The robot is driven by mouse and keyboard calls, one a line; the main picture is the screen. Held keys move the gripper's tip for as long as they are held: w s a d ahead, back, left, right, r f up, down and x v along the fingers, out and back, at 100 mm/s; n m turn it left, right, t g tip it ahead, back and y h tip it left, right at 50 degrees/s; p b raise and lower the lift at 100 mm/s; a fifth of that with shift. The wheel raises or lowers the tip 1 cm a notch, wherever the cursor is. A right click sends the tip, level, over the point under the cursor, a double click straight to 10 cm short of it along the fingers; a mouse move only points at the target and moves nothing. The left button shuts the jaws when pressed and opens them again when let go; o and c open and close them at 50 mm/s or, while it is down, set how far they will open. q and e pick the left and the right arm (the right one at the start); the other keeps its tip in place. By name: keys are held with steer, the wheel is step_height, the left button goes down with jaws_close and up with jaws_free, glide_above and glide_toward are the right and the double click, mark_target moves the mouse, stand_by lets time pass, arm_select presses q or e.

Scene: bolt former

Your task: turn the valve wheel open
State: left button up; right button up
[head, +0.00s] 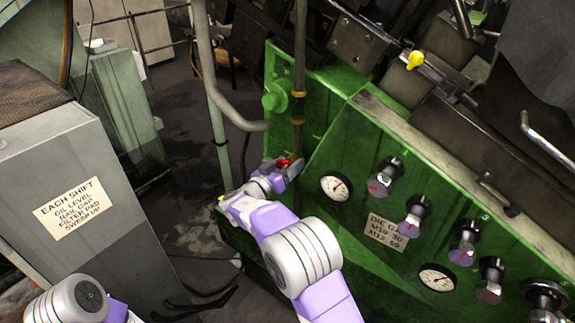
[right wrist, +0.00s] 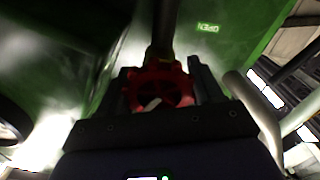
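The red valve wheel (right wrist: 158,88) sits on a dark stem in the right wrist view, between the two dark fingers of my right gripper (right wrist: 160,85). The fingers stand on either side of its rim with hardly any gap; I cannot tell whether they press on it. In the head view only a bit of the red wheel (head: 284,162) shows at my right gripper (head: 281,168), beside the vertical pipe on the green machine. My left gripper is out of view; only part of my left arm shows at the bottom left.
The green machine (head: 345,135) carries gauges (head: 335,186) and several knobs (head: 385,177) right of my right arm. A grey bent pipe (head: 215,80) stands left of it. A grey cabinet (head: 85,190) stands at left.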

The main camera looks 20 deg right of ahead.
steer(key=c, duration=0.5)
